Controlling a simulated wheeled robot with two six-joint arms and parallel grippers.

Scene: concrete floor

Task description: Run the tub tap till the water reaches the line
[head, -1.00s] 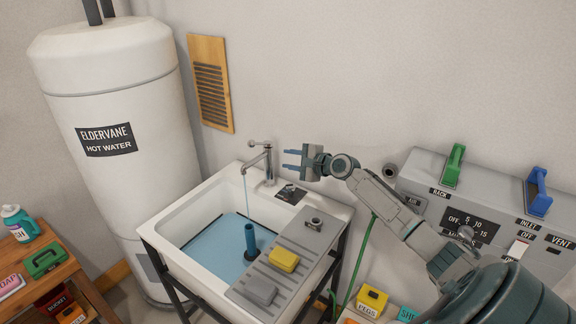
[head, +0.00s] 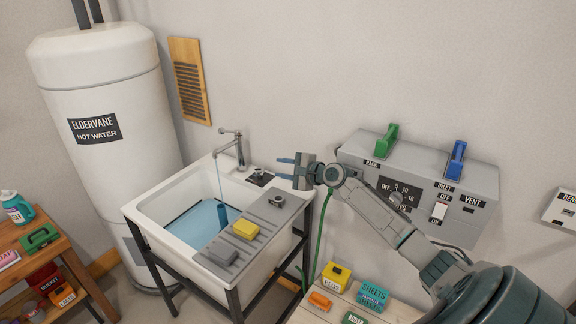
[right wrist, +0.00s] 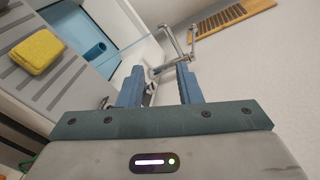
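The white tub (head: 150,213) stands on a dark frame with blue water (head: 190,222) in it. A blue standpipe (head: 222,216) rises from the water. The metal tap (head: 237,146) stands at the tub's back edge, and a thin stream falls from its spout. The tap also shows in the right wrist view (right wrist: 190,48), beyond the fingers. My right gripper (head: 283,168) is open and empty, to the right of the tap and apart from it. Its two blue fingers show spread in the right wrist view (right wrist: 160,85). I cannot make out the line. My left gripper is not in view.
A grey drainboard (head: 262,222) carries a yellow sponge (head: 246,229) and a grey block (head: 222,253). A grey control box (head: 470,182) is on the wall at right. A hot water tank (head: 100,90) stands at left, beside a wooden shelf (head: 62,244).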

